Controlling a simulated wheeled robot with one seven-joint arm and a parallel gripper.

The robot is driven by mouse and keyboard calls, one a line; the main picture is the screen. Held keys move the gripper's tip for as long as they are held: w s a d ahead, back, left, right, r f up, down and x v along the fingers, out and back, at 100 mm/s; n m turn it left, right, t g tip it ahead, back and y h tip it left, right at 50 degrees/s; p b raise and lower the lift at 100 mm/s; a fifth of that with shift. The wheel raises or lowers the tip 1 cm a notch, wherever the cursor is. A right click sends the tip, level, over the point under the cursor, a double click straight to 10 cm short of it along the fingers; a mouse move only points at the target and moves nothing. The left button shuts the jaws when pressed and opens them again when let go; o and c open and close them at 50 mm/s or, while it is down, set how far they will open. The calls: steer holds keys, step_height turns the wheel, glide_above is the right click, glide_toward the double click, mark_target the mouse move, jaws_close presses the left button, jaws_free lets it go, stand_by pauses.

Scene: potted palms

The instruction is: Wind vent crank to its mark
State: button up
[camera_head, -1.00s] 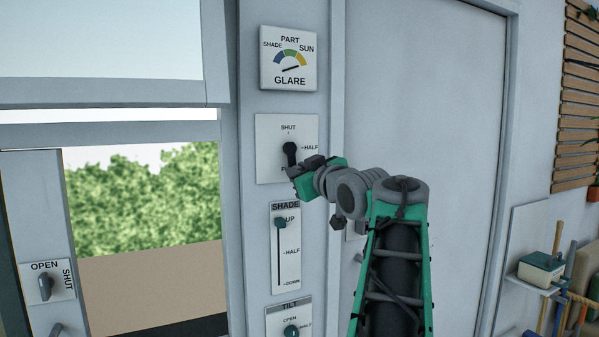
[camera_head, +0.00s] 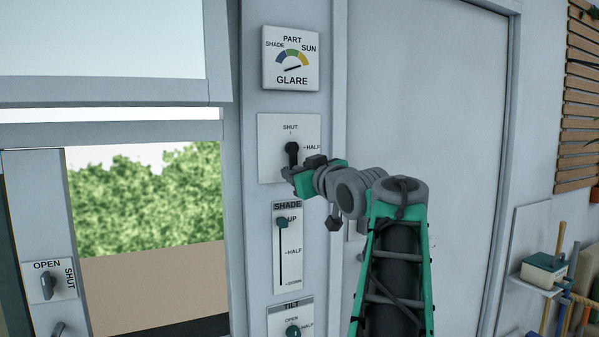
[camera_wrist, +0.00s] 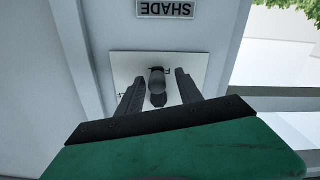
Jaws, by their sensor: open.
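The vent crank (camera_head: 292,153) is a black handle on a white square plate (camera_head: 268,135). The plate reads SHUT at the top and HALF at the right; its lower label is mostly hidden by my gripper. My gripper (camera_head: 290,173) is just in front of the plate's lower part, close to the crank. In the wrist view, which is upside down, the crank (camera_wrist: 157,86) stands between the two dark, parted fingers of my gripper (camera_wrist: 158,82), with gaps on both sides. The gripper is open and holds nothing.
A GLARE gauge (camera_head: 290,58) is above, its needle near the yellow end. Below are a SHADE slider (camera_head: 282,223) at UP and a TILT knob (camera_head: 293,331). A window is left, with an OPEN/SHUT knob (camera_head: 47,285); a door frame is right.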

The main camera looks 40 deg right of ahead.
steer(key=shift+s, duration=0.15)
steer(key=b+v, duration=0.2)
steer(key=v, duration=0.5)
steer(key=shift+s, duration=0.3)
steer(key=shift+a, duration=0.1)
